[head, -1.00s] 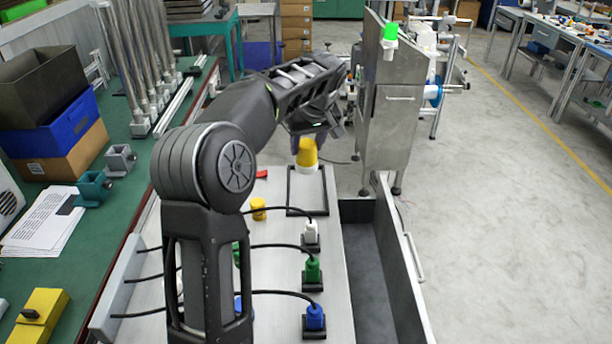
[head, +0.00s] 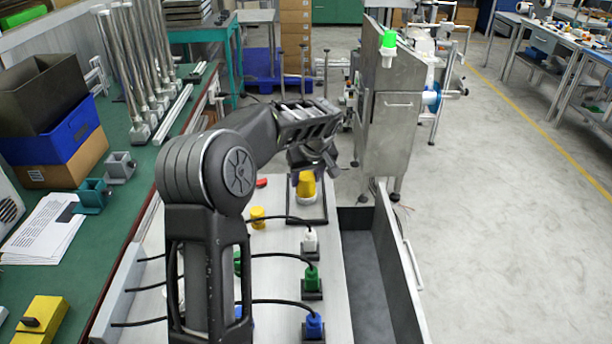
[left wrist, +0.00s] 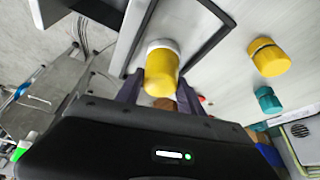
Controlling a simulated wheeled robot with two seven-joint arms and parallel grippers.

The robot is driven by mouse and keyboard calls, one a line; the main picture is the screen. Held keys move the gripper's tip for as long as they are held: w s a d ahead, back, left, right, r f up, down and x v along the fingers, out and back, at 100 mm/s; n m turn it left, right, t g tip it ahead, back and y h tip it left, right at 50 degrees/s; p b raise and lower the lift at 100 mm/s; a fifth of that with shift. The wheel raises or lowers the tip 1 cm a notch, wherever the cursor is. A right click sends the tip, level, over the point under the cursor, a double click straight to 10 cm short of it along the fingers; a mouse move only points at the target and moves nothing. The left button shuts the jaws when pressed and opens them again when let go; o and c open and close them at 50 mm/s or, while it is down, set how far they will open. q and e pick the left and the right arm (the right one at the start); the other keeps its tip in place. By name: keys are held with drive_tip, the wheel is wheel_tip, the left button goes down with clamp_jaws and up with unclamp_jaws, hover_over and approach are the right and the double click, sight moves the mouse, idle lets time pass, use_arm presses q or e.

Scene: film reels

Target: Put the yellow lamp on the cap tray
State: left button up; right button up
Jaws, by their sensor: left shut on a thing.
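The yellow lamp (head: 306,186), a yellow body with a white end, is held between the fingers of my left gripper (head: 309,172). In the head view it hangs upright, white end down, over the dark-framed cap tray (head: 325,203) at the far end of the grey bench top. In the left wrist view, the lamp (left wrist: 161,72) shows between the two fingers, with the tray's dark frame (left wrist: 212,46) beside it. I cannot tell whether the white end touches the tray. My right gripper is not in view.
A yellow cap (head: 257,217) stands left of the tray. White (head: 310,240), green (head: 312,278) and blue (head: 314,325) plugs with black cables stand nearer. A steel cabinet (head: 390,130) with a green light rises behind right. An open grey trough (head: 370,260) runs along the right.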

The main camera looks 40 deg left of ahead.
use_arm(q)
drive_tip(key=shift+f+b, duration=0.2)
drive_tip(key=shift+b, duration=0.1)
drive_tip(key=o, duration=1.5)
drive_tip(key=shift+r, duration=0.15)
drive_tip(key=shift+c, duration=0.2)
drive_tip(key=shift+r, duration=0.1)
drive_tip(key=shift+r+p, duration=0.15)
drive_tip(key=shift+p, duration=0.15)
drive_tip(key=b+v, duration=0.1)
drive_tip(key=v, duration=1.1)
drive_tip(key=shift+b, duration=0.3)
